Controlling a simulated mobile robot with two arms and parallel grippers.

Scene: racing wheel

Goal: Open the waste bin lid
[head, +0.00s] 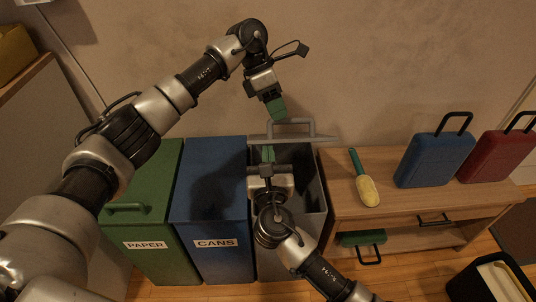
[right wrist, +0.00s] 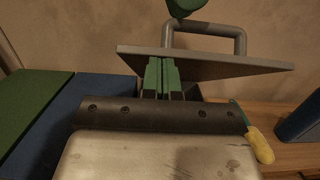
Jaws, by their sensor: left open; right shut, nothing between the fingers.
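The grey waste bin (head: 311,192) stands right of the blue bin, partly hidden by my right arm. Its flat grey lid (head: 325,138) is raised at the back, seen nearly edge-on, with a dark opening in front. The lid also shows in the right wrist view (right wrist: 225,66), with its bar handle (right wrist: 241,42) on top. My left gripper (head: 277,107) is open, just above the handle and not around it; one green finger (right wrist: 187,7) shows. My right gripper (head: 267,154) is shut and empty at the lid's front edge; whether it touches is unclear.
A green PAPER bin (head: 150,215) and a blue CANS bin (head: 207,200) stand closed at left. A wooden bench (head: 410,212) at right holds a scoop (head: 366,185), a blue case (head: 435,158) and a red case (head: 500,155). The wall is close behind.

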